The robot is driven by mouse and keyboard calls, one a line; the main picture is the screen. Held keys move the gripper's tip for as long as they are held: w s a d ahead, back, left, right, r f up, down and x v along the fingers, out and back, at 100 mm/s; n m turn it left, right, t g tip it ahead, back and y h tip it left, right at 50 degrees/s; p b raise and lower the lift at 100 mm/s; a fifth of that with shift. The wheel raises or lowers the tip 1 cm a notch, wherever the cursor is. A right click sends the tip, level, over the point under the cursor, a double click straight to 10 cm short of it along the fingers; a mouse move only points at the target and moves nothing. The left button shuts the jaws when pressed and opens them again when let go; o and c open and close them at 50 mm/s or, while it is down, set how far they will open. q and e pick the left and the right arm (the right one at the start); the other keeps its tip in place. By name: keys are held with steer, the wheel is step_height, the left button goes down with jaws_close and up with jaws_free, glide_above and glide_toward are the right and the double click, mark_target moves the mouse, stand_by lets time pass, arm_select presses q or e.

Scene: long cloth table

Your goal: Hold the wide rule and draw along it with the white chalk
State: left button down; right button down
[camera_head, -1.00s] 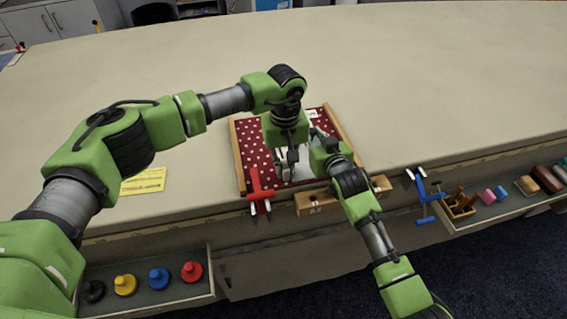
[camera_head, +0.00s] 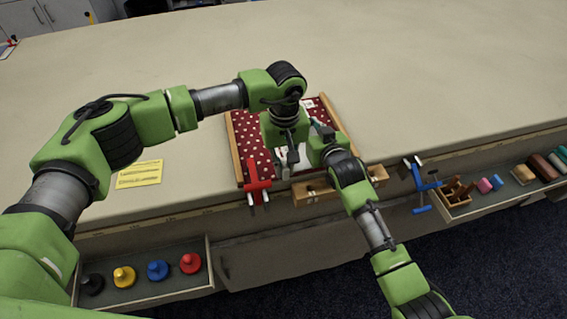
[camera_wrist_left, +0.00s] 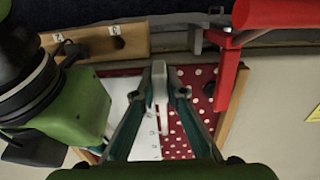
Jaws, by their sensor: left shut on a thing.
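The wide rule is a white strip with small marks in the left wrist view (camera_wrist_left: 147,143), lying on the red polka-dot cloth (camera_wrist_left: 203,78) of a wood-edged board. My left gripper (camera_head: 287,161) points down over the board; its fingers, also in the left wrist view (camera_wrist_left: 160,88), are shut on a pale upright part that seems to belong to the rule. My right arm reaches to the board's right side, close beside the left gripper. Its fingertips are hidden, so its grip is unclear. I cannot make out the white chalk or any drawn line.
A red clamp (camera_head: 257,184) stands at the board's front left corner, and a wooden block (camera_head: 313,191) lies along its front. A blue clamp (camera_head: 422,186) is on the table edge. A yellow note (camera_head: 139,174) lies left. Trays with knobs (camera_head: 157,271) and blocks hang in front.

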arm_select(q)
steer(key=shift+s+d, duration=0.25)
steer(key=shift+s, duration=0.5)
steer(key=shift+s, duration=0.1)
steer(key=s, duration=0.1)
steer(key=s+d, duration=0.1)
steer(key=s, duration=0.1)
steer(key=shift+s+d+f, duration=0.1)
steer(key=shift+s, duration=0.2)
stand_by(0.4)
step_height(320, 180, up, 7)
stand_by(0.6)
stand_by(0.4)
